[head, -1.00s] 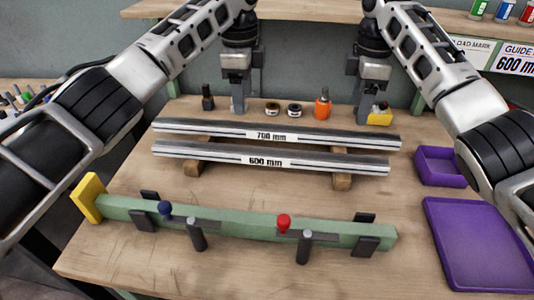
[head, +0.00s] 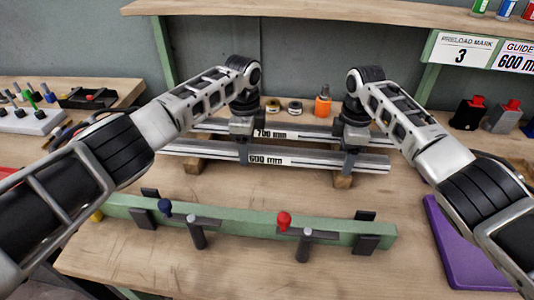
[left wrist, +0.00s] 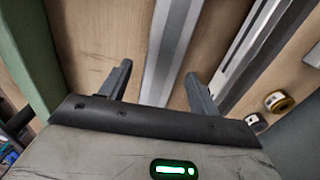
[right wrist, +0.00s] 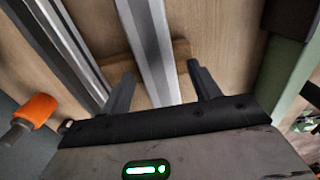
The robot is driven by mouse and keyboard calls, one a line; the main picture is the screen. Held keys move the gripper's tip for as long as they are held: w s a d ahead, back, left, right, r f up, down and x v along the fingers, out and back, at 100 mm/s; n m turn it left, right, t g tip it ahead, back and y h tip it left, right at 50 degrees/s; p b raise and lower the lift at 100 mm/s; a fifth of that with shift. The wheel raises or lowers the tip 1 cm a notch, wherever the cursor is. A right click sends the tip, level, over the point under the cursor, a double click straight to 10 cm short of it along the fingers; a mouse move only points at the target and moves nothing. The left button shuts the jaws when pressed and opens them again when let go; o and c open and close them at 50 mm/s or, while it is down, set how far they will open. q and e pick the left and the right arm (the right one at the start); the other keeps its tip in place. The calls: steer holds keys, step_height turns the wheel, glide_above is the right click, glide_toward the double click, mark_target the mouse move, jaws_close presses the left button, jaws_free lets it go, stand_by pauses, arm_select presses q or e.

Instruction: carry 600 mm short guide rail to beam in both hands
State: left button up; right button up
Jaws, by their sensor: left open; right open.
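The 600 mm guide rail (head: 290,160) lies across wooden supports, in front of the 700 mm rail (head: 300,133). The green beam (head: 260,224) lies nearer me, with clamps, a blue knob (head: 165,207) and a red knob (head: 284,220). My left gripper (head: 243,158) is open over the left part of the 600 mm rail. In the left wrist view the rail (left wrist: 170,50) runs between the open fingers (left wrist: 160,85). My right gripper (head: 348,162) is open over the right part. In the right wrist view the rail (right wrist: 150,50) runs between the fingers (right wrist: 158,85).
A purple tray (head: 460,250) lies at the right. Bare tabletop lies between the rails and the beam. A shelf (head: 330,12) crosses the back.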

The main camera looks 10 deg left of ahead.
arm_select(q)
steer(key=shift+f, duration=0.35)
arm_select(e)
steer(key=shift+f, duration=0.35)
arm_select(q)
jaws_close()
arm_select(e)
jaws_close()
arm_select(q)
steer(key=shift+w+r, duration=0.1)
steer(key=shift+r, duration=0.2)
arm_select(e)
steer(key=shift+r, duration=0.25)
